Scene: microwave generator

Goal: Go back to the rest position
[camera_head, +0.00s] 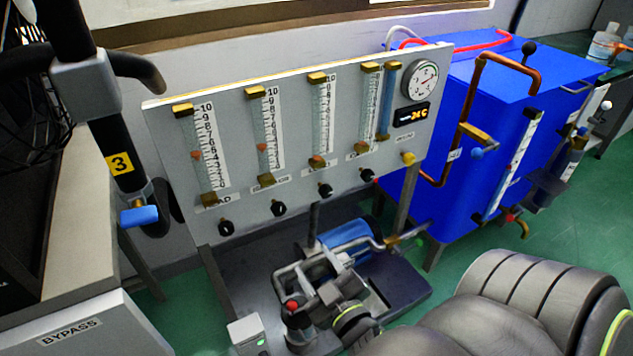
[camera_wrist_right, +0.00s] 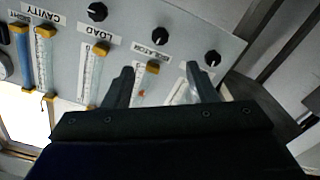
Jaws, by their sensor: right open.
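My right arm (camera_head: 550,300) comes in from the lower right in the head view and reaches toward the space below the flowmeter panel (camera_head: 235,205). In the right wrist view my right gripper (camera_wrist_right: 163,84) is open, with its two dark fingers apart and nothing between them that it holds. The panel (camera_wrist_right: 225,45) appears upside down beyond the fingers, with a flowmeter tube showing in the gap; the exact distance is unclear. My left gripper is not in view.
A blue cabinet (camera_head: 500,100) with copper pipes stands at the right. A black pipe tagged 3 with a blue handle (camera_head: 139,215) is at the left, above the BYPASS box (camera_head: 95,335). A blue cylinder (camera_head: 345,235) lies below the panel. Green floor (camera_head: 450,265) shows between cabinet and arm.

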